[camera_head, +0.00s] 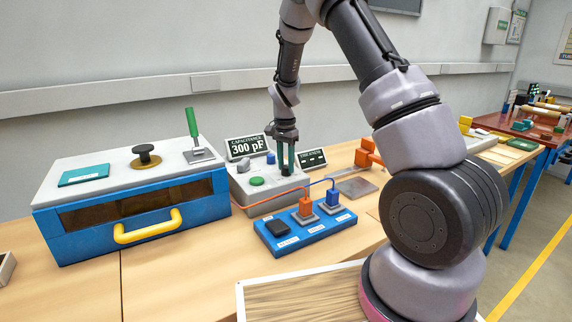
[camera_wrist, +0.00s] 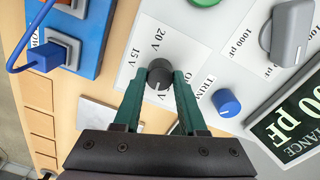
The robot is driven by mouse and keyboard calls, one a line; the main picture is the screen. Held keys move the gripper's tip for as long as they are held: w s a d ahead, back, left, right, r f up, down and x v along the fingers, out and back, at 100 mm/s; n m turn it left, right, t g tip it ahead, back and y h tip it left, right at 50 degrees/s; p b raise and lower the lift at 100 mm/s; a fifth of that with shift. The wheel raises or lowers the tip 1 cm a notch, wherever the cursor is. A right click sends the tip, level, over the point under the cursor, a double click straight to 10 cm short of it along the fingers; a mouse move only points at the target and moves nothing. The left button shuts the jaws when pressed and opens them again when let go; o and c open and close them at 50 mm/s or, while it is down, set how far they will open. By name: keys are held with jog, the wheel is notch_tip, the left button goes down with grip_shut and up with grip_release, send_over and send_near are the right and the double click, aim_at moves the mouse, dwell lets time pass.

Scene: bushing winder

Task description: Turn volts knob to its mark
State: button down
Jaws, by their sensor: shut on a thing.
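The volts knob (camera_wrist: 159,75) is a small dark round knob on the light panel in the wrist view. Printed labels "20 V" and "15 V" sit beside it, with more lettering partly hidden by my fingers. My gripper (camera_wrist: 157,84) has its two green fingers on either side of the knob and is shut on it. In the head view my gripper (camera_head: 286,168) points down at the right part of the grey meter box (camera_head: 268,200), and its fingers mostly hide the knob. I cannot tell which mark the knob points to.
A blue trim knob (camera_wrist: 226,102), a grey selector (camera_wrist: 290,28) and a green button (camera_wrist: 205,2) are close by. A "300 pF" display (camera_head: 247,147) and a second display (camera_head: 312,158) stand behind. A blue terminal block (camera_head: 305,232) with wires lies in front; a blue winder box (camera_head: 140,215) stands left.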

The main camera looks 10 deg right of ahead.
jog(key=n, duration=0.3)
jog(key=shift+n, duration=0.4)
jog(key=n, duration=0.4)
jog(key=shift+n, duration=0.3)
jog(key=n, duration=0.4)
jog(key=shift+n+t, duration=0.3)
jog(key=shift+n, duration=1.5)
jog(key=shift+c, duration=2.3)
grip_release()
